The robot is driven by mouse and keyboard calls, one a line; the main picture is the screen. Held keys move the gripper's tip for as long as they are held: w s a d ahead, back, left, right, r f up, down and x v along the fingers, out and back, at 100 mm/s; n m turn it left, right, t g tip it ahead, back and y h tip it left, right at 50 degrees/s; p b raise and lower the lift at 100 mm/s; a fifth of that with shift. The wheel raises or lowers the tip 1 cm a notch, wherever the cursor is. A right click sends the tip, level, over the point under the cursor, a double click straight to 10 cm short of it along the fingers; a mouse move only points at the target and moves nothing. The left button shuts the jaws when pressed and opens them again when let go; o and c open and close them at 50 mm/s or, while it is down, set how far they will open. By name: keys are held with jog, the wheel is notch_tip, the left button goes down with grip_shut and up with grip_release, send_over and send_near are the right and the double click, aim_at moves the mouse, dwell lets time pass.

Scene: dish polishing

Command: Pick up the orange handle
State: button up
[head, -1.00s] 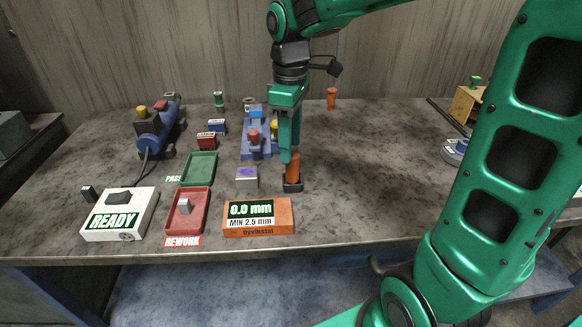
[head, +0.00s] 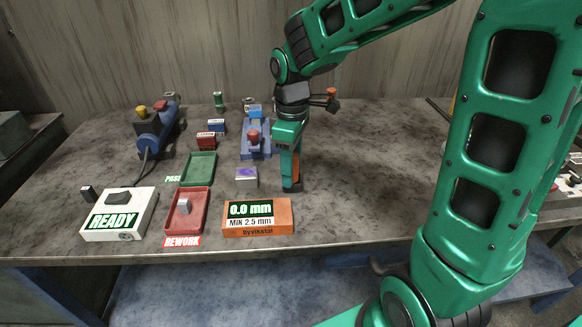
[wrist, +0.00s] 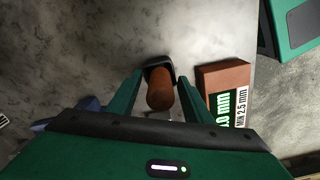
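The orange handle (head: 297,163) stands upright on a dark square base (head: 292,186) on the bench, right of the small metal block with a purple top. It also shows from above in the wrist view (wrist: 160,92). My gripper (head: 287,172) points down around the handle, and its green fingers partly hide it in the head view. In the wrist view my gripper (wrist: 160,76) is open, with one finger on each side of the handle and a visible gap on both sides.
An orange gauge block (head: 258,228) reading 0.0 mm lies in front of the handle. To the left are a red REWORK tray (head: 171,225), a green PASS tray (head: 199,168) and a white READY box (head: 119,228).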

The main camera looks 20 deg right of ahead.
grip_shut()
jog(key=shift+r, duration=0.1)
